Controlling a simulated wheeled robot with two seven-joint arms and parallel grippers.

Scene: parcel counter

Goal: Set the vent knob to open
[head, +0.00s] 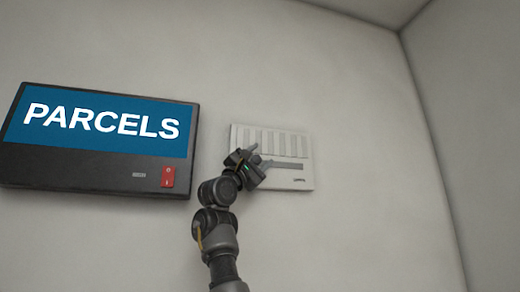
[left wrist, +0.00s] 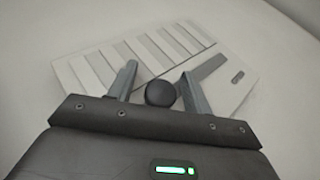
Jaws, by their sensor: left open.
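The white vent panel (head: 306,145) is on the wall, with a row of upright slats and a grey slot (head: 289,165) below them. In the left wrist view the dark round knob (left wrist: 160,93) shows between the two fingers of my left gripper (left wrist: 158,74). In the head view my left gripper (head: 254,153) is open in front of the panel's left part and hides the knob. I cannot tell whether a finger touches the knob. My right gripper is not in view.
A black-framed PARCELS sign (head: 95,168) with a red switch (head: 168,177) hangs on the wall left of the vent panel. The wall right of the panel is bare up to the room's corner.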

